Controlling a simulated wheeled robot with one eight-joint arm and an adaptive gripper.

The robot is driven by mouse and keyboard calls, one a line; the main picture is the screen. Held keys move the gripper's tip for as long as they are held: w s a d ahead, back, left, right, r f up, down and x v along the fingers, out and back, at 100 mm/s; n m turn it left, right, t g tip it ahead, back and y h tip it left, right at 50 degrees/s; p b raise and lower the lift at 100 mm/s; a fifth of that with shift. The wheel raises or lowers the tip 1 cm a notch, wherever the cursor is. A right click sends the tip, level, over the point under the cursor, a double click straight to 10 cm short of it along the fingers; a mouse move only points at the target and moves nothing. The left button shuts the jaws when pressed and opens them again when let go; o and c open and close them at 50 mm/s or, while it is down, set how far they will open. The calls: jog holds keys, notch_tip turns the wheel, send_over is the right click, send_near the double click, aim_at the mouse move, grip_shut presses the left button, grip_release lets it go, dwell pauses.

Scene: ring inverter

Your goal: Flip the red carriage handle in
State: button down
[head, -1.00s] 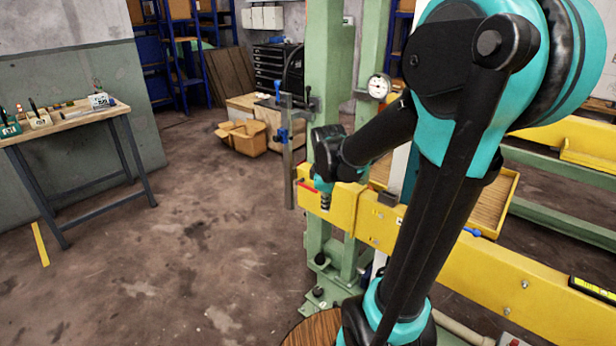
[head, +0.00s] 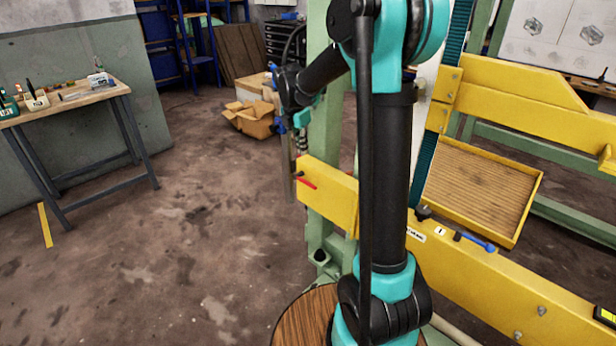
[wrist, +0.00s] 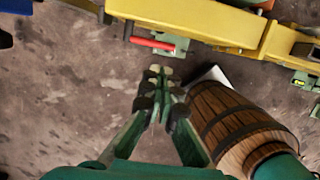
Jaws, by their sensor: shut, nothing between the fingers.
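The red carriage handle (head: 306,181) is a short red bar at the left end of the yellow beam (head: 330,196). In the wrist view the red handle (wrist: 152,43) lies roughly level across the picture, at the beam's lower edge, just beyond my fingertips. My gripper (wrist: 160,72) is shut and empty, pointing toward the handle with a visible gap in the picture. In the head view my gripper (head: 302,142) shows small, above the handle and apart from it. The exact distance between them is hard to tell.
A blue handle (head: 474,241) sits farther right on the beam, below a yellow tray (head: 535,195). A green post (head: 325,130) stands behind the handle. A wooden barrel (wrist: 225,120) is to the right of my gripper in the wrist view. Open floor lies left.

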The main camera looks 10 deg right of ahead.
aim_at(308, 184)
jog(key=f, duration=0.4)
jog(key=w+d+f, duration=0.1)
jog(key=f, duration=0.4)
jog(key=d+f, duration=0.1)
jog(key=f, duration=0.3)
jog(key=shift+w+d+f, duration=0.1)
jog(key=shift+w+f, duration=0.2)
jog(key=shift+f, duration=0.1)
